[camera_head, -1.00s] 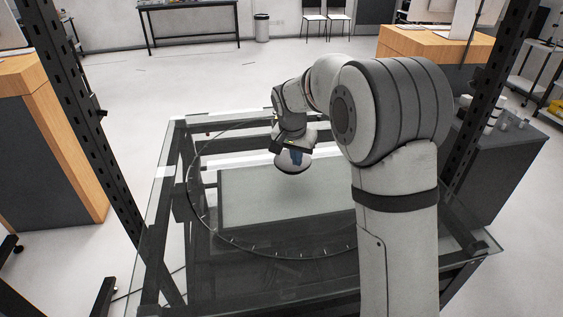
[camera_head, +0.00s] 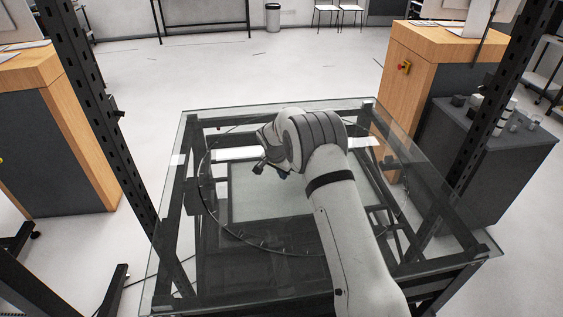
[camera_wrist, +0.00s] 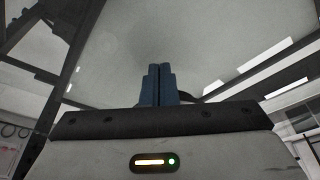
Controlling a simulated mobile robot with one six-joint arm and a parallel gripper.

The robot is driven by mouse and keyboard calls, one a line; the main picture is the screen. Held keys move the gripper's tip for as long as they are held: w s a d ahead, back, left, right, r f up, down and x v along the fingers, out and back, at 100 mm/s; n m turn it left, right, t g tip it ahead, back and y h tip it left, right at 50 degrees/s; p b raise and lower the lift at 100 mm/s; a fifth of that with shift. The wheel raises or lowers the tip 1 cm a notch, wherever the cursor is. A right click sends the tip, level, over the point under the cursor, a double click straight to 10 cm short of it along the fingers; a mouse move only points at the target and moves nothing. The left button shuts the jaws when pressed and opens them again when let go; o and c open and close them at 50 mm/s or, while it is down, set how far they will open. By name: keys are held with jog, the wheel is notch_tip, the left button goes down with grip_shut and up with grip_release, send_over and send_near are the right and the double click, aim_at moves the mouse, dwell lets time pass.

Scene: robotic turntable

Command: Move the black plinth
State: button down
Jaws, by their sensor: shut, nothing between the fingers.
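My gripper's blue fingers (camera_wrist: 158,85) are together and empty in the wrist view. In the head view my gripper (camera_head: 282,176) is over the glass turntable table (camera_head: 165,255), mostly hidden behind my arm. I cannot pick out the black plinth for certain. Small dark blocks (camera_head: 458,100) stand on the dark grey cabinet (camera_head: 490,165) at the right, well apart from my gripper. They are too small to tell whether one is the plinth.
Pale small objects (camera_head: 534,121) also stand on the cabinet. Wooden-topped counters stand at left (camera_head: 45,70) and right (camera_head: 425,45). Dark perforated posts rise at left (camera_head: 95,110) and right (camera_head: 487,110). The floor (camera_head: 240,75) behind the table is clear.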

aim_at(290, 177)
jog(key=shift+x, duration=0.9)
jog(key=shift+w+d+r+p, duration=0.1)
jog(key=shift+w+d+p, duration=0.25)
jog(key=shift+w+p, duration=0.15)
jog(key=shift+w+d+r+p, duration=0.1)
jog(key=shift+w+d+p, duration=0.3)
jog(key=shift+w, duration=0.25)
jog(key=shift+w+d+f, duration=0.15)
jog(key=shift+w+d, duration=0.2)
jog(key=shift+w, duration=0.15)
jog(key=shift+d, duration=0.1)
